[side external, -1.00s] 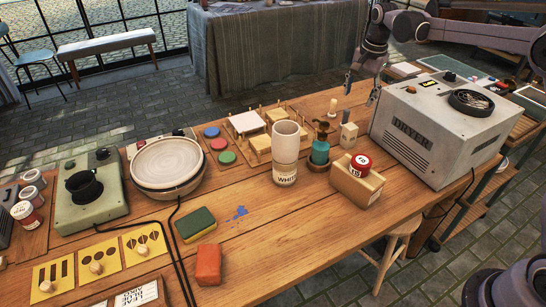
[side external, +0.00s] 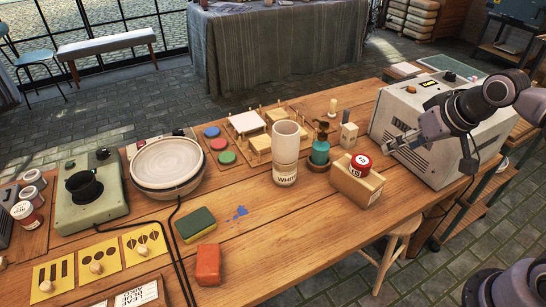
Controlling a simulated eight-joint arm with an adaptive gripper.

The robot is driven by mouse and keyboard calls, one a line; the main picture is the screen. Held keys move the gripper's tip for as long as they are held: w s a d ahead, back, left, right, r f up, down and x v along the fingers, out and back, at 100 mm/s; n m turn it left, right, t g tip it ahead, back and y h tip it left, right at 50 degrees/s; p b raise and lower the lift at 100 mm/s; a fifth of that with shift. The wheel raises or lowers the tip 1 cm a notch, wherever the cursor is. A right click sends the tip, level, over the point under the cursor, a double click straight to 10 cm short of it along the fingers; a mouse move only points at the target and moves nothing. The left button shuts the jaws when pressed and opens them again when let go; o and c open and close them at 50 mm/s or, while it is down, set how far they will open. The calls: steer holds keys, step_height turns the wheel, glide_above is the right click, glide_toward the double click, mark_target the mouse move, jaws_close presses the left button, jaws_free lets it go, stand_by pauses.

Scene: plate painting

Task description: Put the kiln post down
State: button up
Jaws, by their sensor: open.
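My gripper (side external: 391,147) is at the right, in front of the dryer's left side, above and beyond the cardboard box. It is open and I see nothing between its fingers. It is apart from the cream cylinder, to its right and nearer the camera.
The dryer (side external: 440,165) fills the table's right end. A box (side external: 352,187) bears a red-lidded jar (side external: 360,166). Pegged racks (side external: 257,144) lie behind. The front middle is mostly clear.

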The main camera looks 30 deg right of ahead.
steer(key=shift+n+t, duration=0.4)
steer(key=shift+n, duration=0.5)
steer(key=s+f, duration=0.2)
steer(key=s, duration=0.1)
steer(key=shift+a+f, duration=0.25)
steer(key=shift+a, duration=0.1)
